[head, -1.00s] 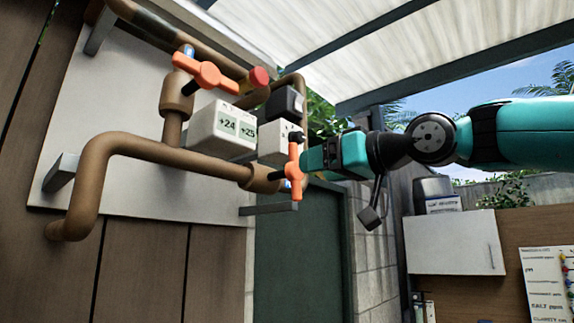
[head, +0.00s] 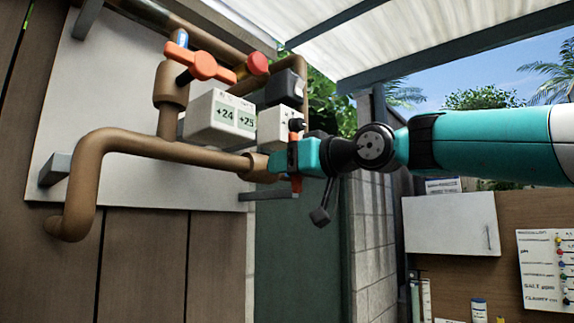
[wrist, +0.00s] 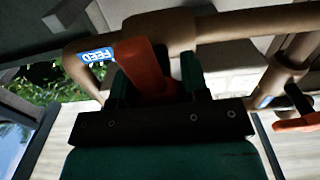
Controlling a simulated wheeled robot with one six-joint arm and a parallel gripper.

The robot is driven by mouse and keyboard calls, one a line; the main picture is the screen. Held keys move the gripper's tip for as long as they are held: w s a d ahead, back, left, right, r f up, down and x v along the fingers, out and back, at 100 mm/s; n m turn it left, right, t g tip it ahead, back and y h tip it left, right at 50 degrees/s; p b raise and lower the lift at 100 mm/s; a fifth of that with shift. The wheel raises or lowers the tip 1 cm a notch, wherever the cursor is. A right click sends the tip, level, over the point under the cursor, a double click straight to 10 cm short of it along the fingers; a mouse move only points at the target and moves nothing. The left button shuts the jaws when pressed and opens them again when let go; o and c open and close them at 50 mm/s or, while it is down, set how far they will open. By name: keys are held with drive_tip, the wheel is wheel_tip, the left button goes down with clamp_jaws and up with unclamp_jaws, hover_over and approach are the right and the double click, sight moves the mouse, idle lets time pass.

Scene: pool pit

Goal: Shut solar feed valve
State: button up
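The valve with a blue FEED label (wrist: 95,56) sits on a brown pipe in the wrist view. Its orange handle (wrist: 143,62) reaches between my gripper's (wrist: 153,72) two dark green fingers, slightly tilted. A narrow gap shows beside the handle, so the fingers look open around it, not clamped. In the head view my gripper (head: 278,166) is at this right-hand valve's upright handle (head: 296,186) and hides its middle. A second orange handle (head: 201,66) sits on the upper left pipe, apart from my gripper.
A white box with +24 and +25 displays (head: 222,118), a red knob (head: 257,64) and a dark box (head: 287,87) are close to the pipes (head: 140,145). A white cabinet (head: 450,224) hangs at the right. Open space lies below my arm.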

drive_tip(key=shift+c, duration=0.6)
drive_tip(key=shift+m, duration=0.7)
drive_tip(key=o, duration=0.9)
drive_tip(key=shift+o, duration=0.2)
drive_tip(key=b+v, duration=0.6)
drive_tip(key=v, duration=1.1)
drive_tip(key=shift+d+b, duration=0.2)
drive_tip(key=shift+b, duration=0.15)
